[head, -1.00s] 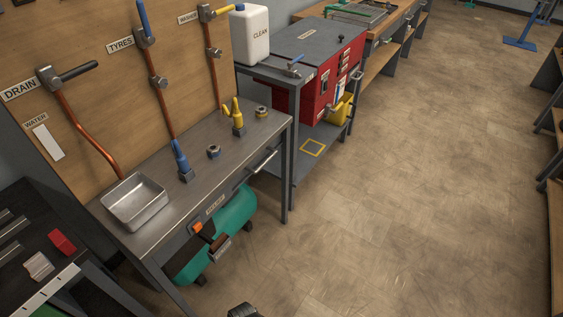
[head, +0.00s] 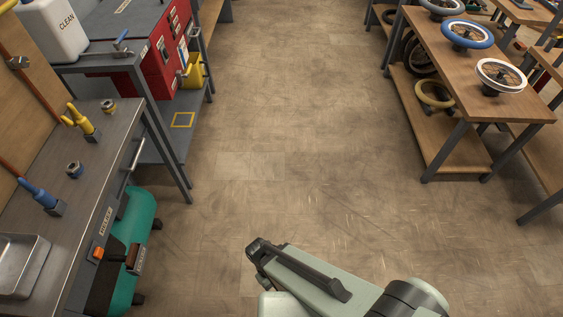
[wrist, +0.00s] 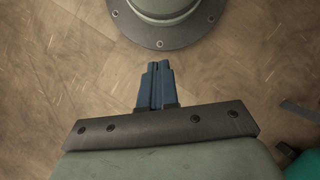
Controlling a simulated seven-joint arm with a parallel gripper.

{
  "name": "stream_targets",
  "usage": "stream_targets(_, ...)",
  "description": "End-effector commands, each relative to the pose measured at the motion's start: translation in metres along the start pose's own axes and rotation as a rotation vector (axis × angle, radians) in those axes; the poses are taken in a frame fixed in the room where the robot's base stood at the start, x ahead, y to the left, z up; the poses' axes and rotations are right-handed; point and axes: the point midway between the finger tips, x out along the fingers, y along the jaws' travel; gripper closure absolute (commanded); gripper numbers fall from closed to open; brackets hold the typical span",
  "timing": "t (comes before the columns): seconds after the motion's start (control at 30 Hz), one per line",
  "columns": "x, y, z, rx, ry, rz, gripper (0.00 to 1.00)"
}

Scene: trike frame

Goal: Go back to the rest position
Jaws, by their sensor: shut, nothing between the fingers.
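My gripper (wrist: 156,68) shows in the wrist view with its two blue-grey fingers pressed together and nothing between them. It points over bare floor (wrist: 60,75). My own pale green arm (head: 310,280) shows at the bottom of the head view, over the open floor to the right of the workbench. I cannot make out the fingers in the head view.
At left stand the metal workbench (head: 84,200) with a steel tray (head: 22,266), the green tank (head: 135,235) under it and a red cabinet (head: 160,55). At right is a wooden table (head: 450,60) with wheels. The floor between is clear.

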Motion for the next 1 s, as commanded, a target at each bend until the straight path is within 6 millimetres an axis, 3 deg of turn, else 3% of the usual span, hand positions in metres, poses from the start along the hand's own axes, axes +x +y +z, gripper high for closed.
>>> stream_targets(0.4, 0.026, 0.062, 0.030, 0.229, -0.050, -0.124, 1.00)
stream_targets(1.0, 0.064, 0.120, 0.080, 0.540, -0.100, -0.317, 1.00)
